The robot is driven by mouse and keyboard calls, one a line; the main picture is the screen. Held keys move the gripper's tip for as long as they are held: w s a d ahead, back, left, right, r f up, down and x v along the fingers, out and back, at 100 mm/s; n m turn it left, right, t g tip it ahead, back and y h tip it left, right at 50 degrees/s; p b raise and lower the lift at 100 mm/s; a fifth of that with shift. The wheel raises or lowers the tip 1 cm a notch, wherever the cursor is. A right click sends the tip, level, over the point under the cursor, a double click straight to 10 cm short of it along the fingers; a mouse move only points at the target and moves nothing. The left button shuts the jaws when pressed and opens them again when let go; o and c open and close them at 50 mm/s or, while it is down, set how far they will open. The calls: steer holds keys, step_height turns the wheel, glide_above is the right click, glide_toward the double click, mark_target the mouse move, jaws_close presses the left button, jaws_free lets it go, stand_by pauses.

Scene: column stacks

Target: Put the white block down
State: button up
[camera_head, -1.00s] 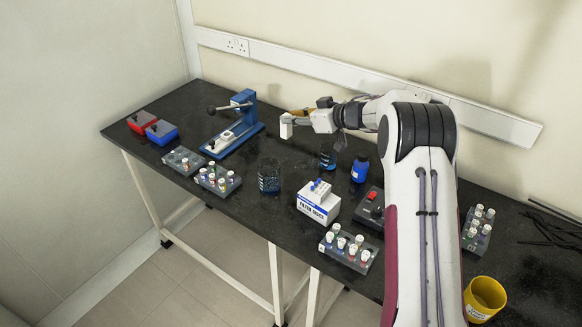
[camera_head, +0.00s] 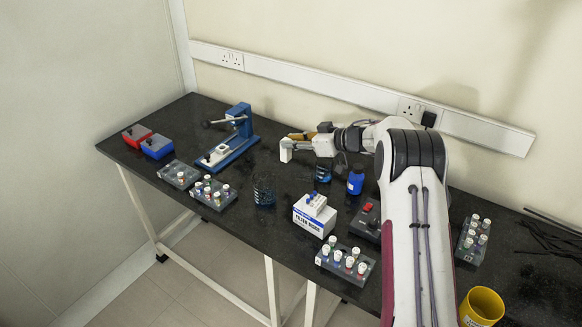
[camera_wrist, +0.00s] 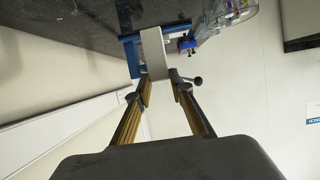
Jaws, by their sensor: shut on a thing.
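The white block (camera_head: 286,151) is upright at the end of my gripper (camera_head: 297,144) in the head view, over the back middle of the black bench (camera_head: 280,226). In the wrist view, the block (camera_wrist: 153,52) is between the fingertips of my gripper (camera_wrist: 159,86), which is shut on it. The block's lower end is close to the bench top in the head view. I cannot tell whether it touches.
A blue press (camera_head: 232,140) stands left of the block. A glass beaker (camera_head: 264,190) is in front, another beaker (camera_head: 322,173) and a blue bottle (camera_head: 355,181) are to the right. A filter box (camera_head: 314,214) and vial racks (camera_head: 345,262) stand nearer the front edge.

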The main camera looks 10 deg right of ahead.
mark_target(289, 153)
steer(key=shift+f, duration=2.2)
steer(key=shift+f, duration=0.1)
steer(key=shift+f, duration=1.8)
steer(key=shift+f, duration=0.15)
steer(key=o, duration=0.9)
steer(key=shift+r, duration=0.2)
steer(key=v, duration=1.2)
